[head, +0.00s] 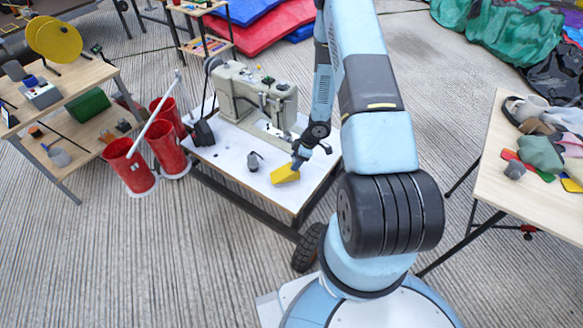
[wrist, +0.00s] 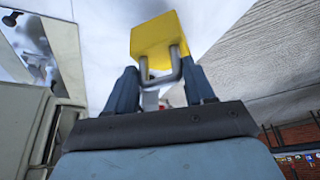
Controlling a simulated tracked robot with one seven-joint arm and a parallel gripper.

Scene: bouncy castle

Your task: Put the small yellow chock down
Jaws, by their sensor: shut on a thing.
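The small yellow chock (head: 285,174) is at the tip of my gripper (head: 299,157), over the front part of the white table (head: 233,168) that carries a sewing machine. In the wrist view the chock (wrist: 158,40) has a grey metal handle, and the fingers of my gripper (wrist: 160,88) are shut on that handle. The chock looks tilted in the head view. Whether its underside touches the table top cannot be told.
The sewing machine (head: 255,98) stands just behind the chock. A small dark grey object (head: 253,162) lies left of it. Red buckets (head: 130,166) stand left of the table. A wooden table with cloth scraps (head: 540,199) is at the right.

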